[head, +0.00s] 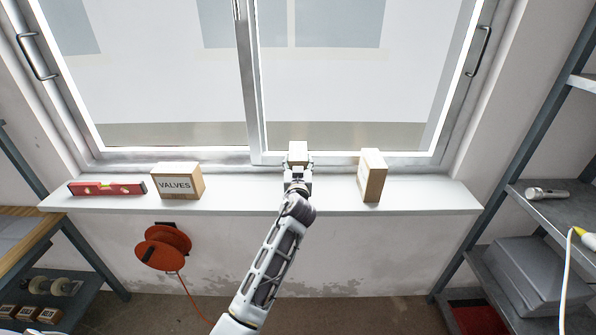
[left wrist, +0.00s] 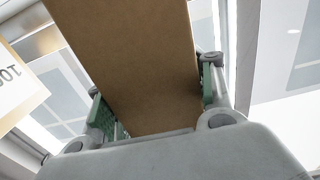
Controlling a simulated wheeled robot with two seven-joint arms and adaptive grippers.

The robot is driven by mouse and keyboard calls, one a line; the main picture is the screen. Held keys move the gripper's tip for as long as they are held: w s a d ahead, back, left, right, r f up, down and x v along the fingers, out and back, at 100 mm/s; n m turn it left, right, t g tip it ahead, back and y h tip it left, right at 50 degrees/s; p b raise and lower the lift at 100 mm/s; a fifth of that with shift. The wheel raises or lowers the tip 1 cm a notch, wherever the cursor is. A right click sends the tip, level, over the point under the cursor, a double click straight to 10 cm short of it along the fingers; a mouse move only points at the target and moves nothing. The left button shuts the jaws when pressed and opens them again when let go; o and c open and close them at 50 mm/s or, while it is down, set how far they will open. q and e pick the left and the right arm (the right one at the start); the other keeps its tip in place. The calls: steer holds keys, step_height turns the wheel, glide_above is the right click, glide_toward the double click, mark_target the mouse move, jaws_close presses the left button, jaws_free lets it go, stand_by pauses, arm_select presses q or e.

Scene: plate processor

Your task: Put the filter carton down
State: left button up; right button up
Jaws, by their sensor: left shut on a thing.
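My left gripper (head: 297,182) is shut on a small brown carton, taken as the filter carton (head: 298,149), over the middle of the white window sill (head: 240,193). In the left wrist view the filter carton (left wrist: 140,65) is plain brown cardboard between the green finger pads of my left gripper (left wrist: 155,115). No lettering shows on it. The gripper hides the carton's lower part in the head view, so I cannot tell whether it touches the sill. My right gripper is not in view.
A VALVES carton (head: 177,182) and a red spirit level (head: 107,188) are on the sill at left. Another carton (head: 372,176) stands to the right; a lettered carton edge (left wrist: 20,85) shows in the wrist view. The window (head: 340,90) is behind. Sill is bare on both sides of the gripper.

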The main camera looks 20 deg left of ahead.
arm_select(q)
step_height(320, 180, down, 2)
steer(key=shift+f, duration=0.15)
steer(key=shift+f, duration=0.15)
stand_by(0.3)
steer(key=o, duration=1.2)
steer(key=shift+o, duration=1.1)
